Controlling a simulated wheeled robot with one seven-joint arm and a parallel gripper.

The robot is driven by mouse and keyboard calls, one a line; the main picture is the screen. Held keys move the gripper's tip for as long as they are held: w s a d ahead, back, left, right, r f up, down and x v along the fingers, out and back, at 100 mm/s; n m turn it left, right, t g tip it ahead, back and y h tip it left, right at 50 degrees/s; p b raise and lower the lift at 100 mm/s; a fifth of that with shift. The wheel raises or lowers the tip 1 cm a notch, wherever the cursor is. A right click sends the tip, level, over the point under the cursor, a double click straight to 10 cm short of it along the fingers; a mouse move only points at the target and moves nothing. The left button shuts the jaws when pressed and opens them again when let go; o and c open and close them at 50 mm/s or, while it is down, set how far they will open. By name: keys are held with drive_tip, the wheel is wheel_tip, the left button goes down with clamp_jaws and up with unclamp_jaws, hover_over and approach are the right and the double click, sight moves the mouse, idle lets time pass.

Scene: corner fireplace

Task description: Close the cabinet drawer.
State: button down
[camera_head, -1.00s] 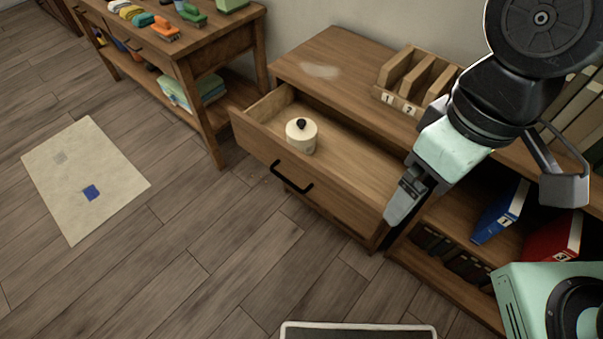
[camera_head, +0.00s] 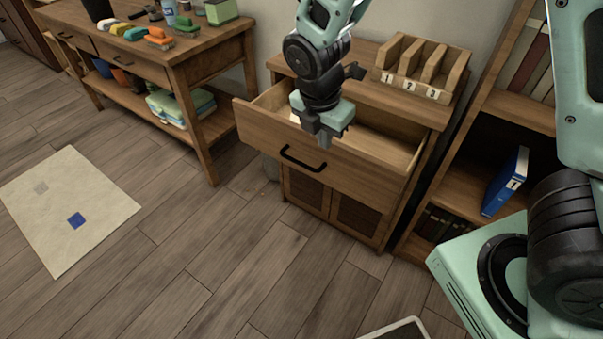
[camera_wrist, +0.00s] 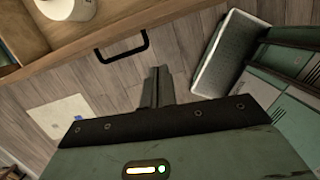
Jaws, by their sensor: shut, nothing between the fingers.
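The wooden cabinet drawer (camera_head: 270,140) stands pulled out from its cabinet, with a black bar handle (camera_head: 302,160) on its front. In the wrist view the drawer front (camera_wrist: 62,52) and the handle (camera_wrist: 122,50) lie at upper left. In the wrist view the fingertips (camera_wrist: 158,72) point past the handle over the floor; contact with the drawer front is not visible. A white pot (camera_wrist: 68,8) is in the drawer, mostly hidden behind my gripper in the head view.
A numbered wooden organiser (camera_head: 425,72) stands on the cabinet top. A bookshelf with a blue binder (camera_head: 505,183) is at right. A workbench (camera_head: 180,62) with tools is at left. A paper sheet (camera_head: 68,205) lies on the floor; the floor before the cabinet is clear.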

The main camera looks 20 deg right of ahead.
sight(333, 153)
drive_tip(key=shift+n, duration=0.6)
drive_tip(key=w+d+f, duration=0.1)
drive_tip(key=f, duration=0.2)
drive_tip(key=w+d+f+b, duration=0.1)
drive_tip(key=f, duration=0.3)
drive_tip(key=w+d+f+b, duration=0.1)
drive_tip(key=w+d+f, duration=0.1)
drive_tip(key=f, duration=0.1)
drive_tip(key=shift+f, duration=0.25)
drive_tip(key=shift+w+d, duration=0.35)
drive_tip(key=shift+d, duration=0.05)
drive_tip(key=w+d+p, duration=0.3)
drive_tip(key=w+d, duration=0.7)
drive_tip(key=d, duration=0.3)
drive_tip(key=shift+d, duration=0.2)
